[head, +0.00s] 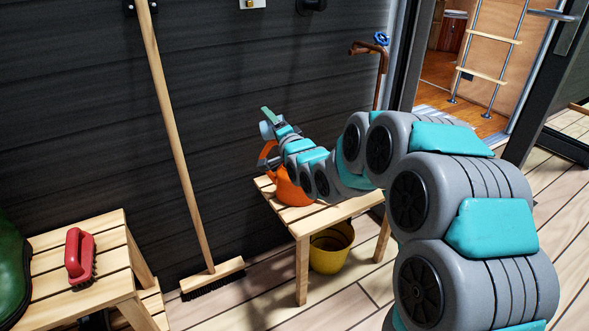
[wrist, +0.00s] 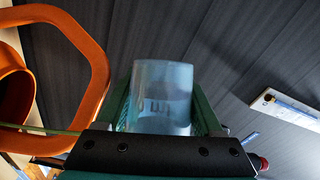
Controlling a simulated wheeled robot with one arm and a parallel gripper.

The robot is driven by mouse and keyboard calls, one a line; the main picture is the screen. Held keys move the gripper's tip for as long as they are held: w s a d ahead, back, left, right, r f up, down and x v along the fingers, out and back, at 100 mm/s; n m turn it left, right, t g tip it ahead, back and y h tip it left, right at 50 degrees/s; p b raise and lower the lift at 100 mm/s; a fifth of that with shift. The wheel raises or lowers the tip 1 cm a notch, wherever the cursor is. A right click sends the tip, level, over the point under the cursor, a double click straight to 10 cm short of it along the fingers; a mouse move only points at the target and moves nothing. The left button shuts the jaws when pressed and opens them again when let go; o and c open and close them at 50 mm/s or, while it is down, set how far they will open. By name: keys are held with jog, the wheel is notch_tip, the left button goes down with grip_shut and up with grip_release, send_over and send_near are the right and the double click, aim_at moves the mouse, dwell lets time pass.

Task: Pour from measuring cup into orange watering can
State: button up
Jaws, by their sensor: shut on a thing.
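The orange watering can (head: 290,190) stands on a slatted wooden bench, partly hidden behind my arm. Its orange handle loop (wrist: 98,62) and a round orange part (wrist: 12,85) fill the left of the wrist view. My gripper (head: 268,122) is above the can. It is shut on the measuring cup (head: 265,130), a small pale-blue translucent cup. In the wrist view the cup (wrist: 162,90) sits between the two green fingers, to the right of the can's handle and apart from it in the picture. I cannot tell how far the cup is tilted or what it holds.
The wooden bench (head: 340,208) has a yellow bucket (head: 331,250) under it. A broom (head: 180,140) leans on the dark wall to the left. A red brush (head: 79,255) lies on another wooden bench (head: 105,232). A brown tap pipe (head: 380,75) rises behind my arm.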

jog(key=shift+d+r, duration=0.1)
jog(key=shift+d, duration=0.15)
jog(key=shift+d+m, duration=0.25)
jog(key=shift+m, duration=0.15)
jog(key=shift+r+m, duration=0.2)
jog(key=shift+m, duration=0.1)
jog(key=shift+r+t, duration=0.1)
jog(key=shift+t, duration=0.2)
jog(key=shift+w+d+m, duration=0.1)
jog(key=shift+m, duration=0.3)
jog(key=shift+d+r+m+t+y, duration=0.2)
jog(key=shift+m+t+y, duration=0.15)
jog(key=shift+m, duration=0.25)
jog(key=shift+r, duration=0.1)
